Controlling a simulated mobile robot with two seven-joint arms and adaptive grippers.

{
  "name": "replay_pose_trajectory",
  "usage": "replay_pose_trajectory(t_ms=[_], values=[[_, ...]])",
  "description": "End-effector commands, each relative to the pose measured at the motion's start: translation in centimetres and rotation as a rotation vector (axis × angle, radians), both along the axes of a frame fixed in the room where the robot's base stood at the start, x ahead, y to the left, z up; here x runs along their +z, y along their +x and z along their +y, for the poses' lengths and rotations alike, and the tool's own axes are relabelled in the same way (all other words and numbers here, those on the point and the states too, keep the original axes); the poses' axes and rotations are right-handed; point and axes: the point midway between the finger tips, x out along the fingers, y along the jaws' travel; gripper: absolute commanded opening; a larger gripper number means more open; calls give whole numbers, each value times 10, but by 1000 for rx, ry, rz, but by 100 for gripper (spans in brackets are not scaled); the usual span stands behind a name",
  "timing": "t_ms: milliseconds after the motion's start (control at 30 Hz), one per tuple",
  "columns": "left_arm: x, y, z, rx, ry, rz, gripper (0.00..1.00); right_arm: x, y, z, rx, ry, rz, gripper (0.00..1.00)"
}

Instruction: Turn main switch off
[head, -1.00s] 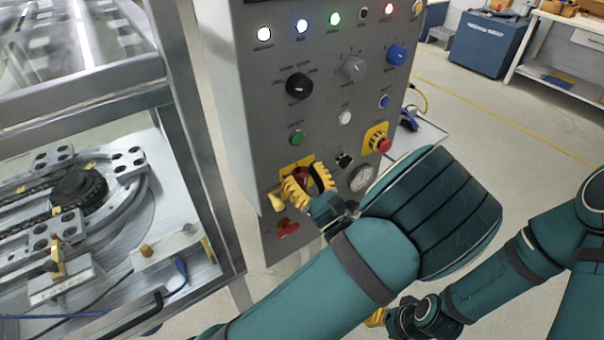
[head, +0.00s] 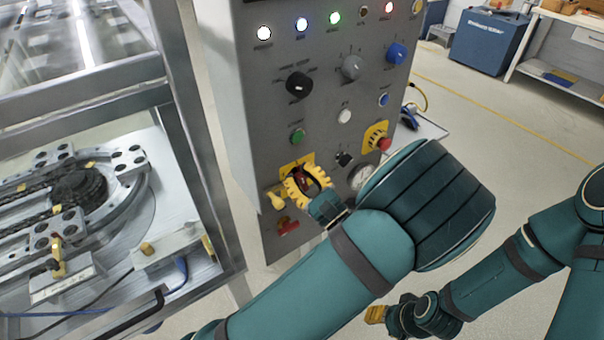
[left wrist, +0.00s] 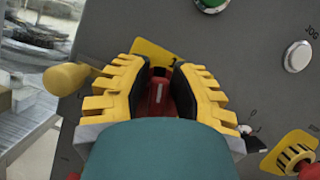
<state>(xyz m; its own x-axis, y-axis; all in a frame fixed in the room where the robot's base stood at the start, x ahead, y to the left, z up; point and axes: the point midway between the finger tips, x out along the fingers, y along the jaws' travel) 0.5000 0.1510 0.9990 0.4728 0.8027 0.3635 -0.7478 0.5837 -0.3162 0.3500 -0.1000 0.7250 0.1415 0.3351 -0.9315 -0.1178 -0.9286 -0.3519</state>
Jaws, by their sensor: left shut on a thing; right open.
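The main switch is a red handle (head: 302,175) on a yellow plate (head: 288,168), low on the grey control panel. My left gripper (head: 308,186), with yellow ribbed fingers, is shut around the handle and partly hides it. In the left wrist view the red handle (left wrist: 158,92) sits between the dark finger pads of the left gripper (left wrist: 160,98), and a "1" shows on the plate above. My right gripper (head: 376,314) is low in the head view, away from the panel, open and small in the picture.
The grey panel (head: 270,105) carries lit lamps, knobs and buttons. A red emergency stop (head: 384,143) is right of the switch. A yellow lever (head: 277,201) and a red part (head: 288,227) are close to the left gripper. The ring track (head: 130,215) lies left.

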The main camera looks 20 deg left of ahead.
Motion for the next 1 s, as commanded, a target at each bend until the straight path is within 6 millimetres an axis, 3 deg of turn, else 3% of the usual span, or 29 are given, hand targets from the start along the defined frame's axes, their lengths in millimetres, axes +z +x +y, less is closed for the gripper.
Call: replay_pose_trajectory(t_ms=[1000], values=[[-18,-12,10,1,-590,-753,0,-18,3,0,-2,-1,-8,47]])
